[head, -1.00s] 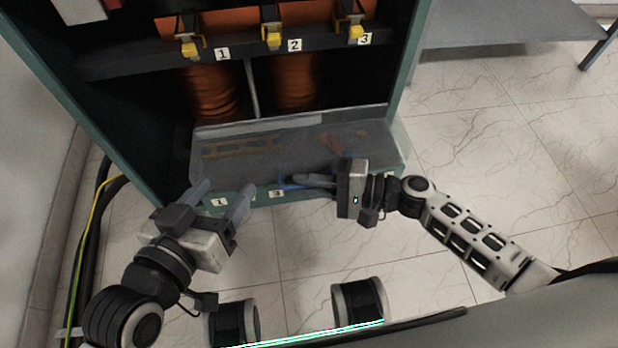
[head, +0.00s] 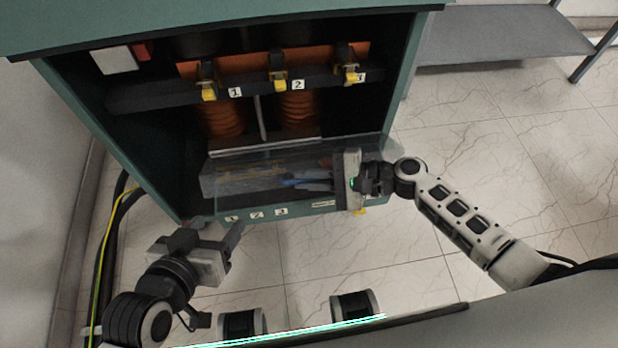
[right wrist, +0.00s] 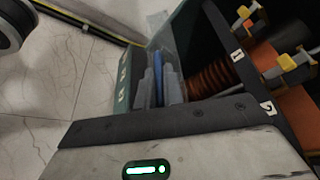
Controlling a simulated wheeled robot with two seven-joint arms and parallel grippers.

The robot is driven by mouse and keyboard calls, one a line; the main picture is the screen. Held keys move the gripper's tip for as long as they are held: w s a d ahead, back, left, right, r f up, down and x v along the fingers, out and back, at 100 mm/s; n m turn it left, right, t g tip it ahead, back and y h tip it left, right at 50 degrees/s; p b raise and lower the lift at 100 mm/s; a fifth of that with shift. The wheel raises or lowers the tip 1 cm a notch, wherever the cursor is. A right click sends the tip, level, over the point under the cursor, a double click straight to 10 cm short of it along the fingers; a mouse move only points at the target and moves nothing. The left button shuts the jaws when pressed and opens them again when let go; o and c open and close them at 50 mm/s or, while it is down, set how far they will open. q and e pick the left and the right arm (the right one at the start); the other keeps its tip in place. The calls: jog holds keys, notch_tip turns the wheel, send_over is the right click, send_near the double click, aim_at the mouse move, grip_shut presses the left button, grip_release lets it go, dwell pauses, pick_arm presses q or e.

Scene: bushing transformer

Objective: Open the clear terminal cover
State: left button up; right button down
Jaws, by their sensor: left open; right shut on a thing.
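The clear terminal cover (head: 225,186) is a see-through box-like panel across the lower front of the green cabinet, in the head view. My right gripper (head: 305,183) is in front of its right part, pointing left, and is shut on a narrow blue piece (head: 296,181). The blue piece also shows between the grey fingers in the right wrist view (right wrist: 158,75). I cannot tell how it joins the cover. My left gripper (head: 220,230) is open and empty, below the cabinet's lower left front edge.
The green cabinet (head: 230,32) holds orange ribbed bushings (head: 297,112) and yellow-tipped clamps (head: 279,82) above the cover. Labels 1, 2 and 3 (head: 257,215) sit on its lower front edge. Cables (head: 108,225) run at left. A grey table (head: 500,35) stands right. Tiled floor is open at right.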

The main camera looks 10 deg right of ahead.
jog(key=shift+w, duration=0.1)
jog(key=c, duration=1.5)
grip_release()
jog(key=shift+d, duration=0.1)
pick_arm(q)
jog(key=shift+s+a+r+p, duration=0.15)
jog(key=shift+r+p, duration=0.3)
jog(key=shift+r, duration=0.45)
pick_arm(e)
jog(key=shift+v, duration=8)
